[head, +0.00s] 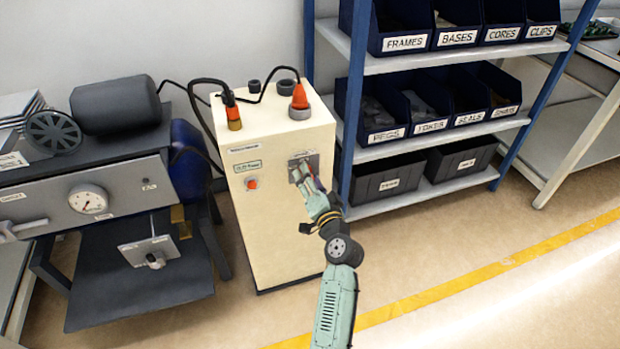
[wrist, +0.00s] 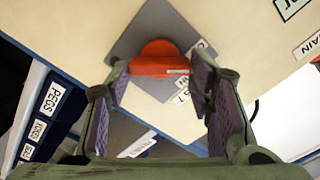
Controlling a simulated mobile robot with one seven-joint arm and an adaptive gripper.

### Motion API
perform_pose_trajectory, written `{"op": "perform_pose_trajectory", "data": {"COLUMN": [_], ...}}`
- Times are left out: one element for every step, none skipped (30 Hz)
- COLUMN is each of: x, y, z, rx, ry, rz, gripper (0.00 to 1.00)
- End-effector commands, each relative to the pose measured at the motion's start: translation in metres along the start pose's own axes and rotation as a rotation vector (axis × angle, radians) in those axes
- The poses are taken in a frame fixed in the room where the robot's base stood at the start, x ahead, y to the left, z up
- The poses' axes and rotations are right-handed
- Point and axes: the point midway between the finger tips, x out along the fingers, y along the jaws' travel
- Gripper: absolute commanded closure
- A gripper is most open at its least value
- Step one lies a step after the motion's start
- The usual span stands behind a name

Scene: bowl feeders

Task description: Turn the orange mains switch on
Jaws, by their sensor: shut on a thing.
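The orange mains switch (wrist: 160,62) is a rounded knob with a flat handle bar on a grey plate (wrist: 185,28) in the wrist view. My gripper (wrist: 158,76) has one finger at each end of the bar and is shut on it. The bar lies nearly level across the wrist picture. Small labels beside it are partly hidden by my right finger. In the head view my gripper (head: 306,180) is at the grey plate on the front of a cream cabinet (head: 275,225), and it mostly hides the switch.
A small orange-red button (head: 252,184) sits left of the plate. A blue-framed shelf (head: 415,192) with labelled bins stands close on the right. A bench with a gauge (head: 88,199) stands left. Floor in front is clear.

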Motion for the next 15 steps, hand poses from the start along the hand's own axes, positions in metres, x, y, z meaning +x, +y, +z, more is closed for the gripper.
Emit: {"op": "perform_pose_trajectory", "data": {"x": [-0.0003,-0.0003,-0.0004,-0.0004,-0.0004,-0.0003,-0.0003,-0.0003,-0.0003,-0.0003,-0.0003,-0.0003,-0.0003,-0.0003,-0.0003], "y": [0.0000,0.0000,0.0000,0.0000,0.0000,0.0001,0.0003,0.0005,0.0007,0.0008,0.0010,0.0010,0.0010,0.0011,0.0013], "z": [-0.0007,-0.0008,-0.0009,-0.0009,-0.0010,-0.0010,-0.0009,-0.0008,-0.0007,-0.0006,-0.0005,-0.0005,-0.0005,-0.0004,-0.0004], "rx": [0.046,0.074,0.112,0.140,0.169,0.207,0.236,0.264,0.301,0.328,0.355,0.390,0.416,0.439,0.470], "ry": [0.000,0.000,0.000,0.000,0.000,0.000,-0.001,-0.001,-0.001,-0.001,-0.001,-0.001,-0.001,-0.001,-0.001], "rz": [0.002,0.002,0.001,0.001,0.001,0.001,0.001,0.001,0.002,0.002,0.002,0.002,0.001,0.001,0.002], "gripper": [0.80,0.80,0.80,0.80,0.80,0.80,0.80,0.80,0.80,0.80,0.80,0.80,0.80,0.80,0.80]}}
